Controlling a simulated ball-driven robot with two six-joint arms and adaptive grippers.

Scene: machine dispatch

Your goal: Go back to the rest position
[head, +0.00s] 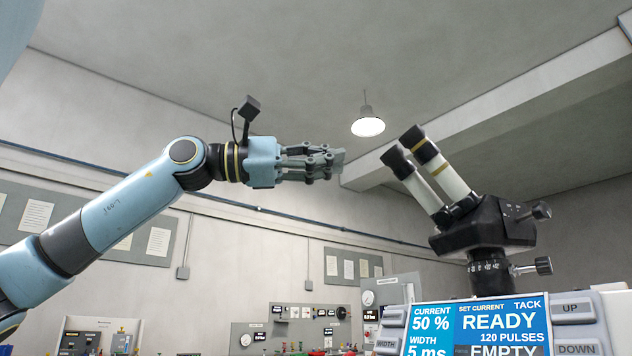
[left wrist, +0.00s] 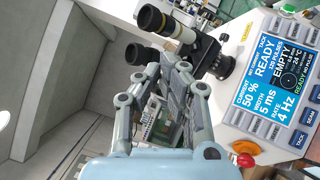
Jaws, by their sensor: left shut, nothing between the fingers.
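My left gripper (head: 338,160) is raised in the middle of the head view, pointing right, level with the microscope eyepieces and a little to their left. Its fingers are shut with nothing between them. The fingers also show in the left wrist view (left wrist: 172,80), in front of the machine. My right gripper is in neither view.
A machine with a blue screen (head: 478,328) reading READY and EMPTY stands at the lower right. Its black and white microscope (head: 485,225) rises to the right of my left gripper. A lamp (head: 367,122) hangs from the ceiling. Panels and equipment (head: 290,330) line the back wall.

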